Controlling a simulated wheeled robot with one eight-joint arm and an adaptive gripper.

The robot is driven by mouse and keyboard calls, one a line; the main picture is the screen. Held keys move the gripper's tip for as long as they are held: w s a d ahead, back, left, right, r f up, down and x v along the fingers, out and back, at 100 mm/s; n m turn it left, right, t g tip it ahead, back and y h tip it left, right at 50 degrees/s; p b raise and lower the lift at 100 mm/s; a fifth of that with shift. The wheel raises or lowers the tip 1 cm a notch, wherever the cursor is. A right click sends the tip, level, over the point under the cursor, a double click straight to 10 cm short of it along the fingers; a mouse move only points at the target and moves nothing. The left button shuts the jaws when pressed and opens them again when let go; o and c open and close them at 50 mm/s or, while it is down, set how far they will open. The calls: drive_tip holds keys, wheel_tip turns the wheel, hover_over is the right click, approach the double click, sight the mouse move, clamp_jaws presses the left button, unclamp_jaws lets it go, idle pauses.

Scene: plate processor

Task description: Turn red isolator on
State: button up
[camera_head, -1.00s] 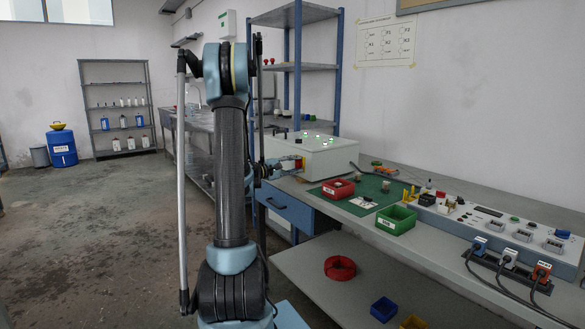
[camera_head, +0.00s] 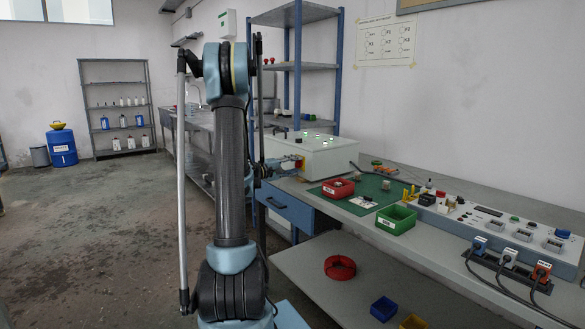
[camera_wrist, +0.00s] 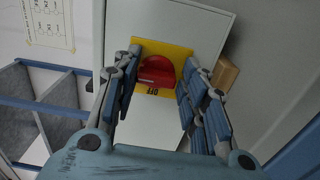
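The red isolator knob (camera_wrist: 156,71) sits on a yellow plate (camera_wrist: 176,52) on the end face of a white box. The word OFF shows upside down on the plate beside the knob. My gripper (camera_wrist: 161,60) is open, with one blue-padded finger on each side of the knob. A gap shows between the knob and each finger; depth to the plate is hard to judge. In the head view, the isolator (camera_head: 299,163) shows as a small red and yellow patch on the box's left end, with my gripper (camera_head: 285,163) beside it, partly hidden by my arm.
The white box (camera_head: 325,155) has lit green buttons on top and stands on the workbench (camera_head: 345,207). A brown block (camera_wrist: 225,73) is right of the plate in the wrist view.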

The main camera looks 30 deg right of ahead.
drive_tip(key=shift+o, duration=1.1)
drive_tip(key=shift+a, duration=0.3)
drive_tip(key=a, duration=1.1)
drive_tip(key=shift+s+a, duration=0.2)
drive_tip(key=shift+s, duration=0.2)
drive_tip(key=s+a+f+y, duration=0.4)
drive_tip(key=s+a+y, duration=0.2)
drive_tip(key=s+a, duration=0.4)
drive_tip(key=s+a+f+y, duration=0.5)
drive_tip(key=s+a, duration=0.5)
drive_tip(key=a, duration=0.2)
drive_tip(key=s+a+f+t+y, duration=0.1)
drive_tip(key=s+a+f+y, duration=0.4)
drive_tip(key=s+a, duration=0.5)
drive_tip(key=shift+a+m+y, duration=0.3)
drive_tip(key=shift+a+y, duration=0.7)
drive_tip(key=shift+a, duration=0.05)
